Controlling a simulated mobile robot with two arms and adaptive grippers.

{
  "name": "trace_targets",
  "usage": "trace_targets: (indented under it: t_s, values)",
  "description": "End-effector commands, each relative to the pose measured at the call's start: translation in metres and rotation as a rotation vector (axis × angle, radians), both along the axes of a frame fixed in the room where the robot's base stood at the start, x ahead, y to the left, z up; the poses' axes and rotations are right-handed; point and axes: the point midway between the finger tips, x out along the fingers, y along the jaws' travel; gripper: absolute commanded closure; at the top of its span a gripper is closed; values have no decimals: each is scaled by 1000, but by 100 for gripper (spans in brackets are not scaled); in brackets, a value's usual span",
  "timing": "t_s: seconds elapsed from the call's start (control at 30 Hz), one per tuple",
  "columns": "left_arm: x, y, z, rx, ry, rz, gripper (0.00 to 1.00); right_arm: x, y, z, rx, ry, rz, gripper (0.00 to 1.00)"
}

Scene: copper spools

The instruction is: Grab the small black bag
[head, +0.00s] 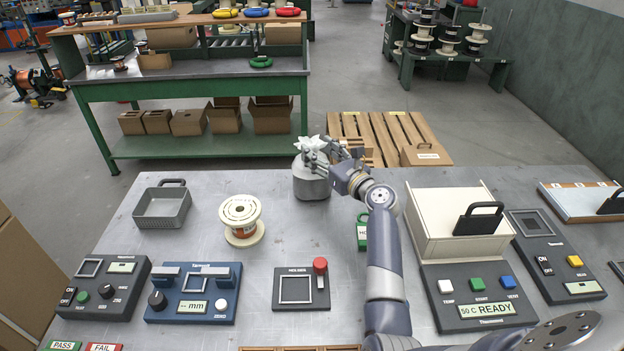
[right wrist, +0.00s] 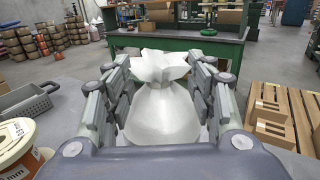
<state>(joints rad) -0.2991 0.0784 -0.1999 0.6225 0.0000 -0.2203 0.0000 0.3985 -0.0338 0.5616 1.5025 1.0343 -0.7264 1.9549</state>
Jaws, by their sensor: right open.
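No black bag shows. A small pale grey bag (head: 311,183) with a gathered, ruffled white top stands upright near the back edge of the grey table (head: 270,200). My right gripper (head: 318,152) is open at the upper part of this bag. In the right wrist view, the bag (right wrist: 162,105) sits between the two spread fingers of the right gripper (right wrist: 160,92), its neck and ruffle showing above its round body. Whether a finger touches the bag I cannot tell. My left gripper is not in view.
A grey basket (head: 162,208) and a cream spool (head: 240,222) stand left of the bag. A cream box unit (head: 440,225) stands right of my right arm. Several instruments line the front, including a blue gauge (head: 195,293). Behind are a green bench (head: 190,85) and wooden pallets (head: 385,130).

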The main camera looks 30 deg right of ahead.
Motion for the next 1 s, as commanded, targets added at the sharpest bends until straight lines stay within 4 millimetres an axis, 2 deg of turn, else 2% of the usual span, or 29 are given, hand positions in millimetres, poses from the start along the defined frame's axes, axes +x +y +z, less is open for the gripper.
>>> trace_targets:
  t_s: [0.03,0.2,0.53,0.57,0.77,1.0]
  values:
    - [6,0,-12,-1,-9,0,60,8,1,-5,-1,-4,1,49]
    - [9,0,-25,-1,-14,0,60,30,4,-4,-1,-3,0,49]
    - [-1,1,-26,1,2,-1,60,36,5,-1,0,-1,0,49]
    - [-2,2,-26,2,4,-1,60,36,5,-1,0,-1,0,53]
    - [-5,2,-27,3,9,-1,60,36,5,-2,0,0,0,99]
    - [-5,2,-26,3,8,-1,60,36,5,0,0,-3,0,100]
